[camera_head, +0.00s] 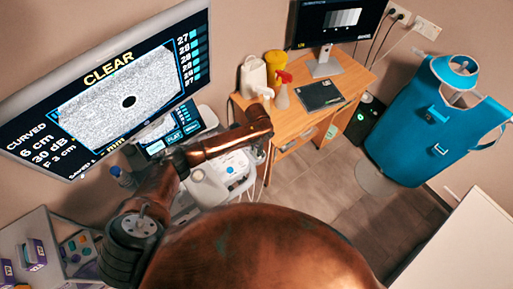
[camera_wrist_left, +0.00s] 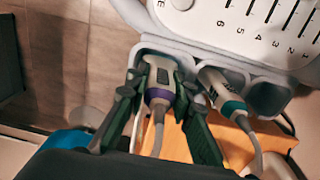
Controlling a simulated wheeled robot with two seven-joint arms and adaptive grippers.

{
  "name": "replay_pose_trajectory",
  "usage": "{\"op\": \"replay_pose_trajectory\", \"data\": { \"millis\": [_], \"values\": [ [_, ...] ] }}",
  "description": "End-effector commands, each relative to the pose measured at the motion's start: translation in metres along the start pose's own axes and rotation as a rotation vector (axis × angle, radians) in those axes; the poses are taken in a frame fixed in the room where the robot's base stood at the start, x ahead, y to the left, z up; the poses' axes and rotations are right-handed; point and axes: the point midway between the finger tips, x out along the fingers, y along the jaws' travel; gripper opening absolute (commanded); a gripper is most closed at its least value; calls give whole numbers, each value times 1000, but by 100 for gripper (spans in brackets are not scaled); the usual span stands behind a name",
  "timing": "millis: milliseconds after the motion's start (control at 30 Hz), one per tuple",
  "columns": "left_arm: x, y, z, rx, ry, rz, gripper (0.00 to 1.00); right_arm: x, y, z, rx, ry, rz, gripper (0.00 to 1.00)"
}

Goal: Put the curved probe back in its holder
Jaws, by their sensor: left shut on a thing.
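In the left wrist view my left gripper (camera_wrist_left: 160,88) is shut on a probe with a grey-white body and a purple band, the curved probe (camera_wrist_left: 159,72). One dark finger is on each side of it, and its cable hangs below. The probe is at the leftmost cup of the pale grey holder (camera_wrist_left: 150,46) on the machine's edge; I cannot tell how deeply it sits. In the head view my left arm reaches over the ultrasound machine (camera_head: 212,186), and the fingers and probe are too small to make out. My right gripper is not in view.
A second probe with a teal band (camera_wrist_left: 232,106) sits in the neighbouring cup, and an empty cup (camera_wrist_left: 268,98) is beside it. A wooden desk (camera_head: 345,88) with bottles and a monitor stands behind the machine. A blue apron (camera_head: 420,125) hangs at right.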

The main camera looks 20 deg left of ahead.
Motion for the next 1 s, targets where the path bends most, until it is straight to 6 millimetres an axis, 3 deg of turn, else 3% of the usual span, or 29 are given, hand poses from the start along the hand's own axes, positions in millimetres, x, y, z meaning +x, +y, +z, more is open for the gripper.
{"op": "replay_pose_trajectory", "data": {
  "millis": [1000],
  "values": [
    [7, -1, 0, 0, 0, -1, 0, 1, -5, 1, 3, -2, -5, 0]
  ]
}}
